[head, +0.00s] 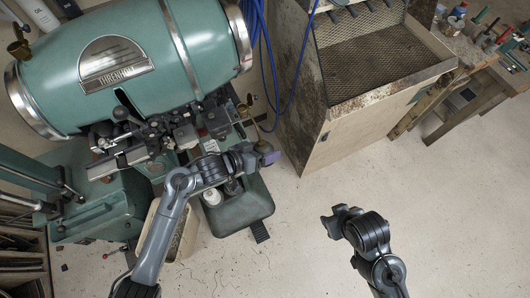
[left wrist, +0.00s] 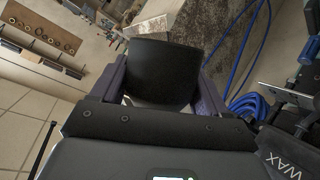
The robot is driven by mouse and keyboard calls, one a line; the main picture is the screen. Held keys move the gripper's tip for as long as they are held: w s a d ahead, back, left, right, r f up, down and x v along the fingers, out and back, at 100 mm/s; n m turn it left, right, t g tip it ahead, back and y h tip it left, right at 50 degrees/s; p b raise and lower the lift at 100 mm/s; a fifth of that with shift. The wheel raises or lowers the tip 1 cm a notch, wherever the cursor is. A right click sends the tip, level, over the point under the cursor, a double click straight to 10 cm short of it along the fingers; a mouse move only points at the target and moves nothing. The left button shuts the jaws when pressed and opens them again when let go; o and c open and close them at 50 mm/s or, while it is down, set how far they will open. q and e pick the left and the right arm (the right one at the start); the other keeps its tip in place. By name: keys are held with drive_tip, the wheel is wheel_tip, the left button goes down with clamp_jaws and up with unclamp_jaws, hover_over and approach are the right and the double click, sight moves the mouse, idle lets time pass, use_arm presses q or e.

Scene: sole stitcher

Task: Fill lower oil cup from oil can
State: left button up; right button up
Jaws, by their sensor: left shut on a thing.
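The green machine (head: 150,70) fills the upper left of the head view. A small brass cup (head: 243,110) sits at its right side, probably the lower oil cup. My left gripper (head: 268,157) is just below and right of this cup. In the left wrist view, its purple fingers (left wrist: 160,88) are shut on a dark, smooth, rounded body (left wrist: 165,70), which I take for the oil can. In the head view, a thin spout-like line rises from the gripper towards the brass cup; whether they touch I cannot tell. My right gripper (head: 335,222) hangs over the floor; its fingers are unclear.
Blue hoses (head: 272,65) hang between the machine and a worn cabinet with a mesh tray (head: 375,65). A workbench with tools (head: 490,40) stands at the upper right. A part marked WAX (left wrist: 285,155) is close in the left wrist view.

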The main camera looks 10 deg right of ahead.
sight(259, 141)
use_arm(q)
drive_tip(key=shift+w+a+r+n+g, duration=0.15)
drive_tip(key=shift+w+r+n+g, duration=0.1)
drive_tip(key=shift+w, duration=0.25)
drive_tip(key=shift+w+a+r+n+g, duration=0.15)
drive_tip(key=shift+w+n+g, duration=0.1)
drive_tip(key=shift+w, duration=0.25)
drive_tip(key=shift+w+r+p, duration=0.1)
drive_tip(key=shift+w+p, duration=0.1)
drive_tip(key=shift+p, duration=0.15)
drive_tip(key=shift+w+a+r+n+g+p, duration=0.1)
drive_tip(key=shift+w+n+g+p, duration=0.2)
drive_tip(key=shift+p, duration=0.35)
drive_tip(key=shift+w+h+p, duration=0.3)
drive_tip(key=shift+g, duration=0.3)
drive_tip(key=shift+a, duration=0.1)
